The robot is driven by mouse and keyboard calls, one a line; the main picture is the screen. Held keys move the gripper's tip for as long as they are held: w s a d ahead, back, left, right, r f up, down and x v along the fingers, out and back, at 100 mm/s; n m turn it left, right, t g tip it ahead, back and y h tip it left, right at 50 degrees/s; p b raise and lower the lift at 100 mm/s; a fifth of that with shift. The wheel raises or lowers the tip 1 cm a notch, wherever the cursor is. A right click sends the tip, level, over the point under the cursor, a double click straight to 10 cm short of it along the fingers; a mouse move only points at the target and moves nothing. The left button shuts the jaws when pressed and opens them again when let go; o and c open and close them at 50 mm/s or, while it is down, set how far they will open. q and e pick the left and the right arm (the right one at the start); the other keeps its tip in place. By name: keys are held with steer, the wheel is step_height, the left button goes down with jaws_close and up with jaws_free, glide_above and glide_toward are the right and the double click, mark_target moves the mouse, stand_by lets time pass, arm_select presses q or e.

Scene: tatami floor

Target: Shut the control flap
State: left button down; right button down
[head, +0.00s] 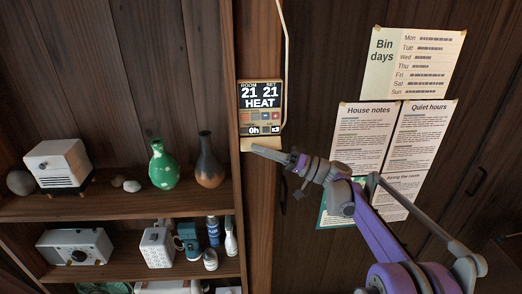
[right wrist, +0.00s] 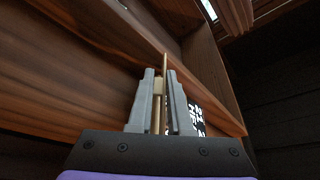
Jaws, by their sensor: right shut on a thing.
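The wall control (head: 262,101) is a dark panel on the wooden post, reading 21, 21 and HEAT, with small buttons below. Its tan control flap (head: 246,144) hangs open at the panel's lower edge, so the buttons are uncovered. My right gripper (head: 256,149) reaches in from the right at the flap's lower part. In the right wrist view my right gripper (right wrist: 161,95) has its two grey fingers closed on the thin tan flap (right wrist: 160,87), seen nearly edge-on. Part of the panel's lit text shows behind the right finger. My left gripper is not in view.
A wooden shelf (head: 120,206) on the left holds a white box-shaped device (head: 57,164), a green vase (head: 163,166) and a dark vase (head: 208,163). A pale cable (head: 286,60) runs down beside the panel. Paper notices (head: 365,135) hang behind my right arm.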

steer(key=shift+s+r+m+t+h+p, duration=0.25)
steer(key=shift+m+h, duration=0.2)
steer(key=shift+m, duration=0.7)
steer(key=shift+s+r+m+t+h+p, duration=0.2)
steer(key=shift+m+h, duration=0.25)
steer(key=shift+m, duration=0.7)
steer(key=c, duration=0.9)
jaws_free()
steer(key=b+v, duration=0.1)
steer(key=v, duration=1)
steer(key=shift+b, duration=0.3)
steer(key=shift+o, duration=0.3)
steer(key=shift+a+f, duration=0.1)
